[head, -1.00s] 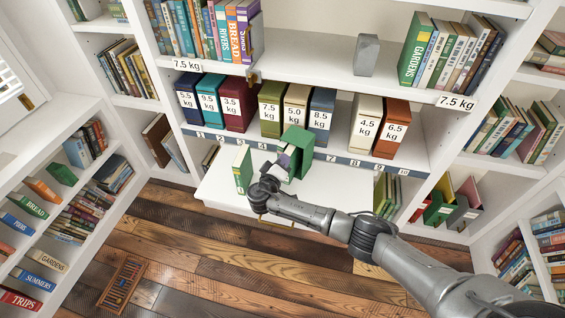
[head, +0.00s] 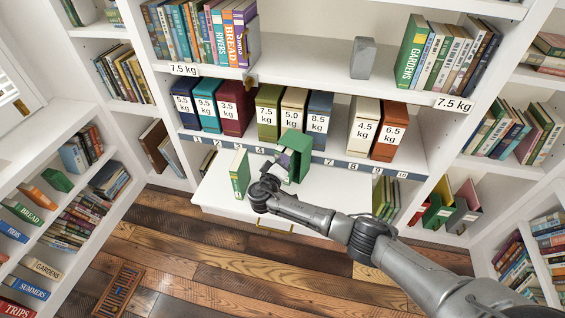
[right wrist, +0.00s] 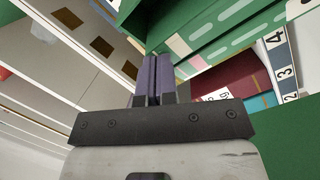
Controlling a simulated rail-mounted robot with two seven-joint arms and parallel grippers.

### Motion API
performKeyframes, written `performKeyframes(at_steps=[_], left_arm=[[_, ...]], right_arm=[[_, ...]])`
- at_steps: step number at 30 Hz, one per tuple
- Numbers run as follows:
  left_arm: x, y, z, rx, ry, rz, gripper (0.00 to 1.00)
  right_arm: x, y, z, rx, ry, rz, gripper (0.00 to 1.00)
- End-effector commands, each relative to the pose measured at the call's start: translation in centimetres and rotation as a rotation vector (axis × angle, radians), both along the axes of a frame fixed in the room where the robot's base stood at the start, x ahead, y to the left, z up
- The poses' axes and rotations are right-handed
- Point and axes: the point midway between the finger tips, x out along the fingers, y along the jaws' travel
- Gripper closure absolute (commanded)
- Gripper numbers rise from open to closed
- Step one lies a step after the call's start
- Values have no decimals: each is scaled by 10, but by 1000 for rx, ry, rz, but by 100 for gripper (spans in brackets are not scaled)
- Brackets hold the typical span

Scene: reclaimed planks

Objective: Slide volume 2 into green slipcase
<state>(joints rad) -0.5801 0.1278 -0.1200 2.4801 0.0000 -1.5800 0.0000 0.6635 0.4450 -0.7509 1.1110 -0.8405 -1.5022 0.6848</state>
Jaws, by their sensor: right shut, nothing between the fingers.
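The green slipcase (head: 301,163) stands on the white pull-out board, right of the middle of the head view. A green book with a pale label on its spine (head: 239,175) stands upright on the board to its left, apart from it; I cannot read its volume number. My right gripper (head: 284,160) is at the slipcase's open left side, with its purple fingertips shut and empty. In the right wrist view the shut fingers (right wrist: 155,80) point towards green surfaces close ahead. Whether they touch, and which volumes are inside the slipcase, I cannot tell. My left gripper is out of view.
The white board (head: 215,190) has free room left of the slipcase. Behind it runs a numbered strip (head: 330,161) below a shelf of weight-labelled boxes (head: 268,110). A grey block (head: 363,58) stands on the shelf above. Green books (head: 385,197) stand lower right.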

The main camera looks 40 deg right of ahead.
Motion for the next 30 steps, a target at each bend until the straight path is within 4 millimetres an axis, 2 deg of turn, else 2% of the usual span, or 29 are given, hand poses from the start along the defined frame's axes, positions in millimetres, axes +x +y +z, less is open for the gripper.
performKeyframes(at_steps=[11,26,30], left_arm=[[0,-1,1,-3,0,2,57],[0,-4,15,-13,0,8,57],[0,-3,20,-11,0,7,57]], right_arm=[[0,0,0,0,0,0,100],[-14,29,0,1,1,0,100],[-21,45,1,3,0,2,100]])
